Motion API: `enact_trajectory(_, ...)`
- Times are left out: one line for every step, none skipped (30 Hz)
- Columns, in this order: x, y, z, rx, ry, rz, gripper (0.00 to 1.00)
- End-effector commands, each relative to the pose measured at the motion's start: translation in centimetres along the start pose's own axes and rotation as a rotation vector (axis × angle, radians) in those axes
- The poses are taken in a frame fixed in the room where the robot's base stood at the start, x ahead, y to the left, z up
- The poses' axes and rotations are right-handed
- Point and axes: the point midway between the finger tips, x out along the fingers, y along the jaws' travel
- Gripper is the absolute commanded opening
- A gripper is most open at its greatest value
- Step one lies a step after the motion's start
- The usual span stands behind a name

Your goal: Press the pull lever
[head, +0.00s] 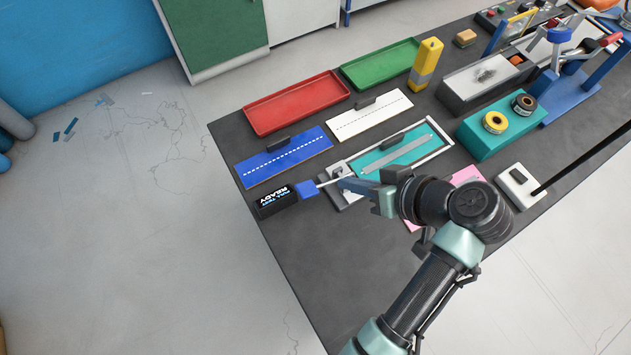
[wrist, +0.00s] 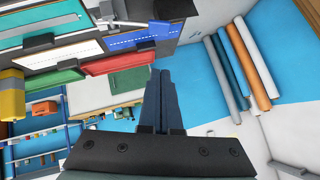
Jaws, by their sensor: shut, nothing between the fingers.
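The pull lever, a blue block (head: 307,189) on a thin pale rod, sticks out to the left from the grey clamp end of a frame (head: 444,149). The frame holds a teal board (head: 382,158) with a grey strip. A black display (head: 276,199) reading "PULL TEST READY" is beside the blue block. My gripper (head: 345,185) is just right of the blue block, over or beside the clamp end, and partly hides it. Contact cannot be told. In the wrist view my gripper's fingers (wrist: 161,75) are together and empty.
Blue (head: 284,156) and white (head: 369,115) boards lie behind the frame. Red (head: 297,102) and green (head: 380,63) trays lie farther back. A yellow bottle (head: 426,64) stands near the green tray. A teal block (head: 494,135) with rolls is to the right. The dark table's left front is clear.

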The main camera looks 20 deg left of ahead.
Motion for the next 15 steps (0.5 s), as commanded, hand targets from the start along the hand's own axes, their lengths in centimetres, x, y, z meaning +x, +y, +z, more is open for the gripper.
enact_trajectory(0.0, 0.0, 0.0, 0.000, 0.000, 0.001, 0.00)
enact_trajectory(0.1, 0.0, -0.1, 0.000, 0.000, 0.001, 0.00)
enact_trajectory(0.3, 0.0, -0.1, 0.000, -0.001, 0.000, 0.00)
enact_trajectory(0.5, 0.0, -0.1, 0.000, -0.001, -0.001, 0.00)
enact_trajectory(0.7, 0.0, -0.1, 0.000, -0.002, -0.001, 0.00)
enact_trajectory(1.1, -0.1, -0.1, 0.000, -0.001, -0.001, 0.00)
enact_trajectory(1.5, -0.1, -0.1, 0.000, -0.002, -0.002, 0.00)
enact_trajectory(2.0, -0.1, -0.1, 0.001, -0.002, -0.002, 0.00)
enact_trajectory(2.7, -0.1, -0.1, 0.001, -0.003, -0.002, 0.00)
enact_trajectory(3.3, -0.1, -0.1, 0.002, -0.002, -0.003, 0.00)
enact_trajectory(4.0, -0.2, -0.1, 0.001, -0.003, -0.003, 0.00)
enact_trajectory(4.8, -0.2, -0.1, 0.001, -0.004, -0.004, 0.00)
enact_trajectory(5.5, -0.2, -0.1, 0.001, -0.004, -0.003, 0.00)
enact_trajectory(6.2, -0.1, -0.1, 0.002, -0.004, -0.003, 0.00)
enact_trajectory(7.1, -0.1, -0.1, 0.002, -0.004, -0.003, 0.00)
